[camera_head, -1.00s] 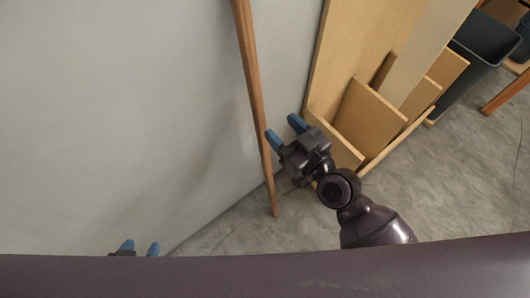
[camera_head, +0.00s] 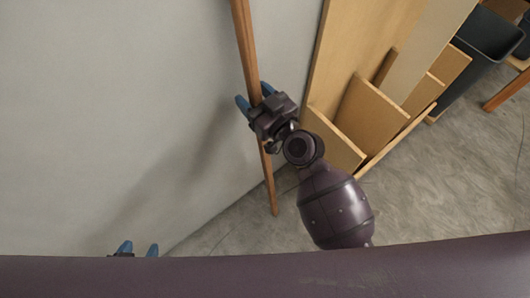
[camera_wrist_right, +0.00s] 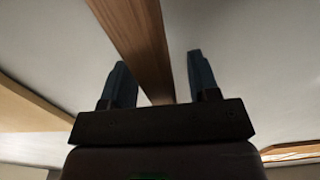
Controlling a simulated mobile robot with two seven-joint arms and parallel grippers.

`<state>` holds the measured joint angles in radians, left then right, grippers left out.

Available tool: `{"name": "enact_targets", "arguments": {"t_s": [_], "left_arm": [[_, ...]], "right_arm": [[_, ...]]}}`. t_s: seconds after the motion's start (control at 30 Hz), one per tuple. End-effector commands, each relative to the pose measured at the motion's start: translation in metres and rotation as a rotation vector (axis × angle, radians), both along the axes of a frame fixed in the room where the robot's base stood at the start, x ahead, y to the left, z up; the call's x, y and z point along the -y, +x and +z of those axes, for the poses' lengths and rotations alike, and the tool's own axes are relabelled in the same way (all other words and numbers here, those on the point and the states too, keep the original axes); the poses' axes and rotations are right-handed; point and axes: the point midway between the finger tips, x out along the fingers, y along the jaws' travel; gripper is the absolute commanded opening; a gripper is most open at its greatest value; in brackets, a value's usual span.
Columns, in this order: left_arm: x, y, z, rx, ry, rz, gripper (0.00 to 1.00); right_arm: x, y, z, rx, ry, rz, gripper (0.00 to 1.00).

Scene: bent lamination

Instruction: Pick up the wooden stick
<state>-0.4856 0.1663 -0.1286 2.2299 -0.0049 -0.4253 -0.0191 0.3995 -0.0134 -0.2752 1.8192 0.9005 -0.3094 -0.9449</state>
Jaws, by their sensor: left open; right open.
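The wooden stick (camera_head: 246,50) is a long brown bar leaning along the pale wall in the head view, its lower end near the floor. My right gripper (camera_head: 254,97) is open, with its blue fingers on either side of the stick. In the right wrist view the stick (camera_wrist_right: 138,45) runs between the two fingers of the right gripper (camera_wrist_right: 158,82), with a gap visible toward the right finger. The gripper body hides part of the stick in the head view. My left gripper (camera_head: 137,248) shows only its blue fingertips at the bottom left, open and far from the stick.
A wooden rack with upright boards (camera_head: 362,112) stands just right of my right arm. A dark bin (camera_head: 487,45) is at the top right. The pale wall (camera_head: 110,110) fills the left, and grey floor (camera_head: 420,190) is clear at the lower right.

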Motion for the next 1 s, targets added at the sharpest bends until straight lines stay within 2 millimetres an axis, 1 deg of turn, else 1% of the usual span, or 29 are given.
{"name": "enact_targets", "arguments": {"t_s": [0.23,0.27,0.6,0.63,0.87,1.0], "left_arm": [[-0.0002,0.0009,-0.0003,0.001,0.001,-0.001,0.51],[-0.0003,0.0008,-0.0006,0.0,0.002,-0.001,0.51],[-0.0006,0.0002,-0.0023,-0.004,0.003,-0.002,0.51],[-0.0006,0.0002,-0.0023,-0.004,0.003,-0.002,0.51],[-0.0006,0.0003,-0.0024,-0.004,0.003,-0.002,0.51],[-0.0006,0.0026,0.0017,0.005,0.0,0.0,0.51]], "right_arm": [[-0.0012,0.0018,0.0005,0.001,-0.001,0.0,0.55],[-0.0012,0.0018,0.0005,0.001,-0.001,0.0,0.54],[-0.001,0.0017,0.0003,0.001,-0.001,0.0,0.02],[-0.001,0.0017,0.0003,0.001,-0.001,0.0,0.0],[-0.001,0.0017,0.0013,0.002,0.0,0.0,0.0],[0.0002,0.0008,0.0068,0.005,0.0,0.0,0.0]]}}
